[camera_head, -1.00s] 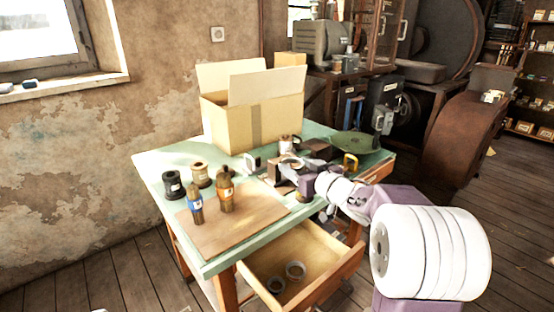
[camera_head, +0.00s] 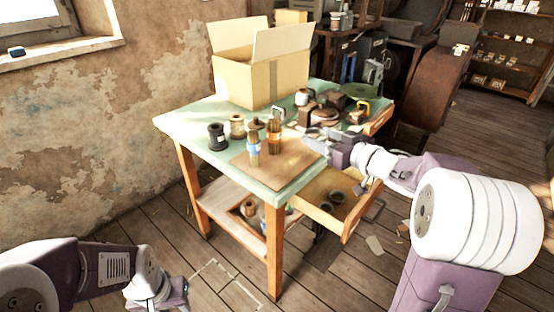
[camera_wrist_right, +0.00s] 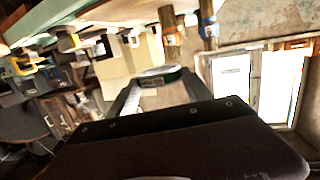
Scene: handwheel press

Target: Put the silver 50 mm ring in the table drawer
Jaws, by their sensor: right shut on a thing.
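My right gripper (camera_head: 318,135) is over the table's right front part, near the open drawer. In the right wrist view its two fingers (camera_wrist_right: 160,82) are shut on a ring (camera_wrist_right: 158,74) with a shiny silvery rim; its size cannot be read. The ring is hard to make out in the head view. The table drawer (camera_head: 362,212) is pulled out at the table's front right. Two round grey rings (camera_head: 337,197) lie inside it. My left gripper (camera_head: 174,296) is low at the bottom left, away from the table, cut by the frame edge.
A lower shelf (camera_head: 222,200) holds a tray.

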